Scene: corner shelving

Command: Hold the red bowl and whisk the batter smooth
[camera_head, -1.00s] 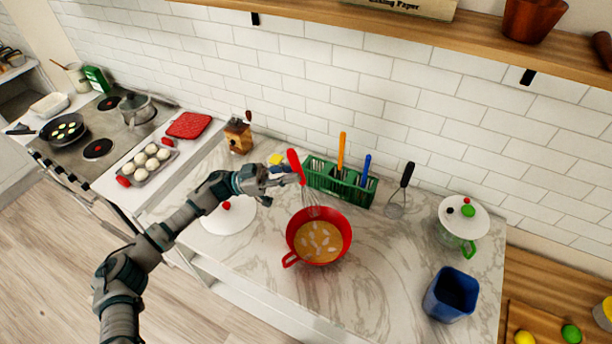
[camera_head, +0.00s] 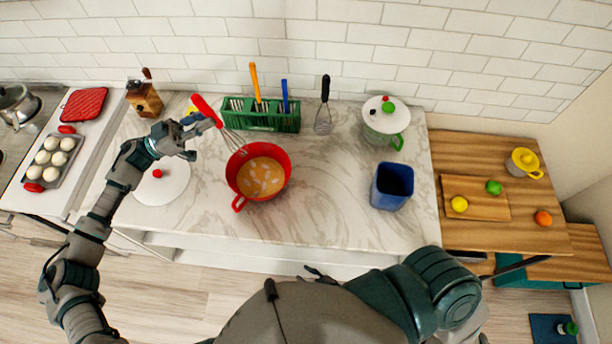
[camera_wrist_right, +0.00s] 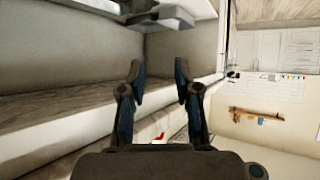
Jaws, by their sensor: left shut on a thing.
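The red bowl (camera_head: 284,181) stands upright on the marble counter, with tan batter (camera_head: 260,177) and pale lumps or streaks inside. My left gripper (camera_head: 203,125) is shut on the whisk (camera_head: 207,110), near its red handle, at the bowl's upper left. The whisk is tilted, and its wire head reaches the bowl's far left rim; I cannot tell whether it touches the batter. In the right wrist view my right gripper (camera_wrist_right: 159,78) is open and empty, its two fingers well apart. No gripper holds the bowl.
A green rack (camera_head: 262,121) with utensils stands behind the bowl. A white round lid (camera_head: 160,187) lies to the left. A blue container (camera_head: 392,187) and a lidded pot (camera_head: 386,122) stand to the right. Marble counter (camera_head: 325,200) between the bowl and blue container is clear.

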